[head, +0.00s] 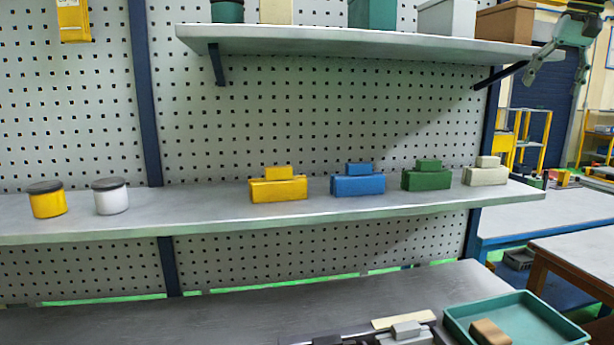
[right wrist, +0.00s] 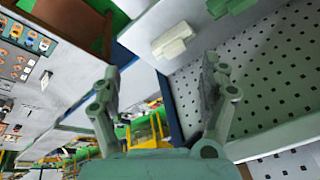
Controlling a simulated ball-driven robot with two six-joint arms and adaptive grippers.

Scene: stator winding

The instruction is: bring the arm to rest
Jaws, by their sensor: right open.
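My right gripper (head: 557,68) hangs at the top right of the head view, beside the right end of the upper shelf. In the right wrist view its two fingers (right wrist: 158,78) are spread wide with nothing between them. Beyond them, a white block (right wrist: 172,41) and part of a green block (right wrist: 232,5) appear on a shelf, apart from the fingers. My left gripper is in neither view.
The middle shelf (head: 220,222) bears yellow, blue, green and white blocks, plus two lidded cans. The upper shelf (head: 350,42) holds boxes. A green tray (head: 455,322) with a brown block (head: 490,332) lies on the bench (head: 200,320), whose left part is bare.

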